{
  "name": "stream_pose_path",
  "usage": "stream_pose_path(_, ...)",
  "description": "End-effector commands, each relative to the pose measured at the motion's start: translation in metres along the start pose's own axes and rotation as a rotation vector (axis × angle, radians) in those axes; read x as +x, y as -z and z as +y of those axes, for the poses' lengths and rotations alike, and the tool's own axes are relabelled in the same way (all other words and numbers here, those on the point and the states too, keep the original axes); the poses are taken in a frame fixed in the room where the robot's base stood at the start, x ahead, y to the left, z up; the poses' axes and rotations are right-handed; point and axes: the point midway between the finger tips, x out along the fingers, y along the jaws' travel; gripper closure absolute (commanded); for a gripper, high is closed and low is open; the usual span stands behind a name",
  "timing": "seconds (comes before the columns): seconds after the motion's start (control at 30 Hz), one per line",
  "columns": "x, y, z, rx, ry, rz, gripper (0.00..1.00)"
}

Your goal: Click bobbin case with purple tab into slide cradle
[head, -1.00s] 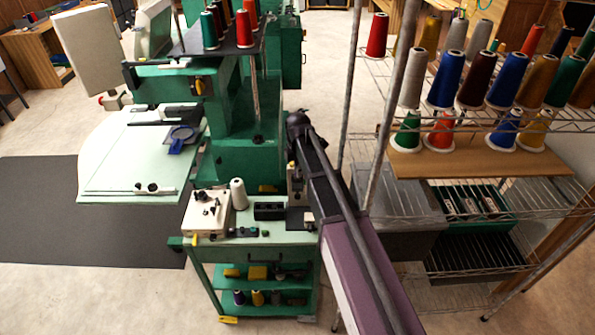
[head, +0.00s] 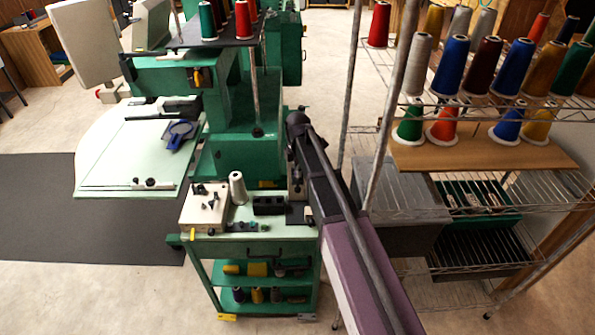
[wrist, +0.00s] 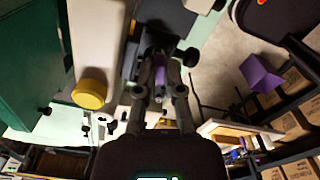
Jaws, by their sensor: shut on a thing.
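In the wrist view my gripper (wrist: 160,92) points away from the camera, with its two grey fingers closed about a small part. A purple tab (wrist: 159,74) shows between the fingertips, so I take this part to be the bobbin case; its body is mostly hidden by the fingers. Just beyond it is a dark fixture (wrist: 152,40), which may be the slide cradle. I cannot tell whether the case touches it. In the head view my arm reaches over the right end of the green cart (head: 240,236), and the fingertips are too small to make out.
The green machine (head: 232,150) rises behind. A wire shelf (head: 470,195) with thread cones stands close on the right. A yellow knob (wrist: 90,94) is left of my gripper.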

Motion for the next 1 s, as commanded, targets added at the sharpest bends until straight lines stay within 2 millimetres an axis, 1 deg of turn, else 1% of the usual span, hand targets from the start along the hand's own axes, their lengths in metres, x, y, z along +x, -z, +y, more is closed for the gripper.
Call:
stream_pose_path(0.47,0.001,-0.001,0.000,0.000,0.000,0.000,1.00)
stream_pose_path(1.0,0.012,-0.001,0.000,0.000,0.000,0.000,1.00)
